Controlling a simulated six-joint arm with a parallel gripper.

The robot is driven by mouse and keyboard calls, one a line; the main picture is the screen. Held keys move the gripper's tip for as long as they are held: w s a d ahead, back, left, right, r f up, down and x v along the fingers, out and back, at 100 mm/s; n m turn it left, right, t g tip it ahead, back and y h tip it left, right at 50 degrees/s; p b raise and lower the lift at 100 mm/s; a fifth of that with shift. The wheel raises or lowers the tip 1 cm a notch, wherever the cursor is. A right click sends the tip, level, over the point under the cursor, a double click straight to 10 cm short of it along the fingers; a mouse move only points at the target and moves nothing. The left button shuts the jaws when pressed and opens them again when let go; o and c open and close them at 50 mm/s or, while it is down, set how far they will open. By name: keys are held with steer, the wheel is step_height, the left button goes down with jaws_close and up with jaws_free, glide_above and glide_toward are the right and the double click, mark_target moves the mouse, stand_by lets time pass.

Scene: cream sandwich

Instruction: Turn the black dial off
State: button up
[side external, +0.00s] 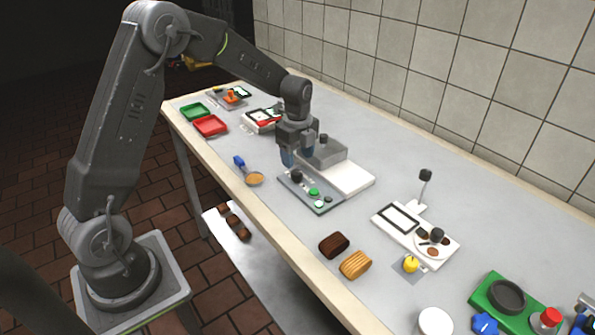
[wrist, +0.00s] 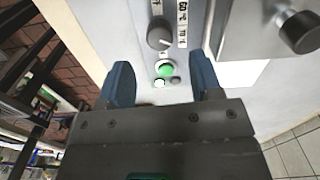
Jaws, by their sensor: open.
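The black dial (side external: 297,176) sits on the grey control panel (side external: 290,186) in the side view. It also shows at the top of the wrist view (wrist: 159,33), with a pale pointer mark on it and printed labels beside it. My gripper (side external: 298,158) hangs above the panel near the dial, its blue fingers apart and nothing between them. In the wrist view my gripper (wrist: 162,78) has its fingers spread, and the dial lies beyond the fingertips, apart from them.
A green button (side external: 314,192) and smaller buttons sit close to the dial. A raised grey box (side external: 325,152) on a white base stands behind the panel. A blue-handled tool (side external: 246,172) lies to the left. Brown and yellow sandwich-like pieces (side external: 355,265) lie in front right.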

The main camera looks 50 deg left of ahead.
mark_target(297, 172)
steer(key=shift+f, duration=2.7)
steer(key=shift+c, duration=0.3)
steer(key=c, duration=0.9)
steer(key=shift+o, duration=0.2)
